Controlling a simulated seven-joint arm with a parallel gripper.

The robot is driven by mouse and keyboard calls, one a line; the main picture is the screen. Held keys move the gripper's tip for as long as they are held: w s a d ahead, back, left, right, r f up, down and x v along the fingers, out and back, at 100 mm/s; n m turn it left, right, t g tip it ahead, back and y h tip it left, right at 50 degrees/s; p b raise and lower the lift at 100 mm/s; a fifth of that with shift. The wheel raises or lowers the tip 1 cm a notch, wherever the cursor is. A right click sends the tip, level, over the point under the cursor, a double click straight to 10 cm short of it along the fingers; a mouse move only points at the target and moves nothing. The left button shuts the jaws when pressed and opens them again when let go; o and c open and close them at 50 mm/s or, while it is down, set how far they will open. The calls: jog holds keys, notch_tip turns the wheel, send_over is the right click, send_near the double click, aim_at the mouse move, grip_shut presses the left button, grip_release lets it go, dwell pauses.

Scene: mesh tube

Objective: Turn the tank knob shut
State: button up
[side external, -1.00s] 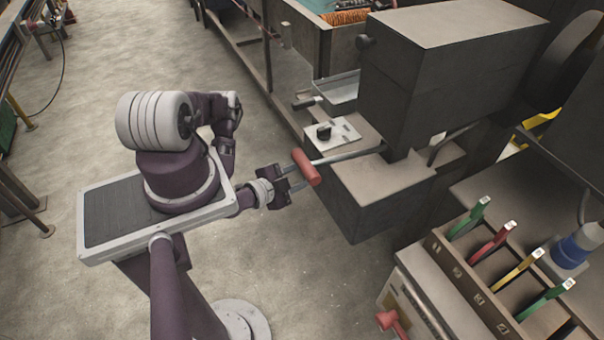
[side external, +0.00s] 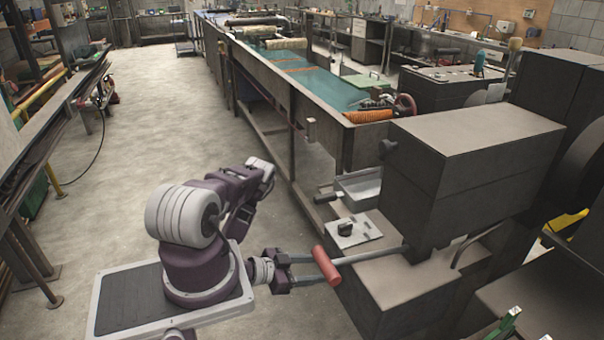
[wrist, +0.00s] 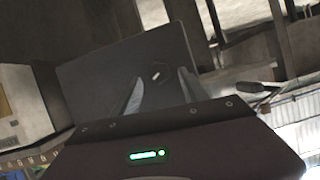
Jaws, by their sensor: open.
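A black knob (side external: 345,227) sits on a pale plate (side external: 358,236) on top of the low grey block in the side external view. Another dark round knob (side external: 388,148) sticks out of the side of the large grey box. I cannot tell which is the tank knob. My gripper (side external: 318,268) is open, lower in the picture than the plate. Its fingertips are at the red handle (side external: 327,264) of a metal rod; contact is unclear. In the wrist view the fingers (wrist: 160,92) are apart, with a grey face beyond and a small pale mark (wrist: 155,76).
The large grey box (side external: 470,165) overhangs the low block (side external: 400,285). A metal tray (side external: 362,188) lies behind the plate. A long tank with teal water (side external: 315,77) stretches away at the back. Open floor (side external: 140,150) lies on the left.

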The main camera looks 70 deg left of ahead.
notch_tip(320, 180, up, 6)
jog(key=g, duration=0.9)
jog(key=shift+n, duration=0.4)
jog(key=x, duration=0.3)
jog(key=w+x, duration=0.1)
jog(key=x, duration=0.3)
jog(key=shift+r, duration=0.1)
jog(key=shift+a+h, duration=0.2)
jog(key=shift+h, duration=0.7)
jog(key=s+r+n+t, duration=0.1)
jog(key=s+r+t, duration=0.1)
jog(key=r, duration=1.3)
jog(key=s+a+r+n+t+h, duration=0.1)
jog(key=s+r+t, duration=0.1)
jog(key=r, duration=1.3)
jog(key=shift+s+t, duration=0.3)
jog(key=shift+s, duration=0.5)
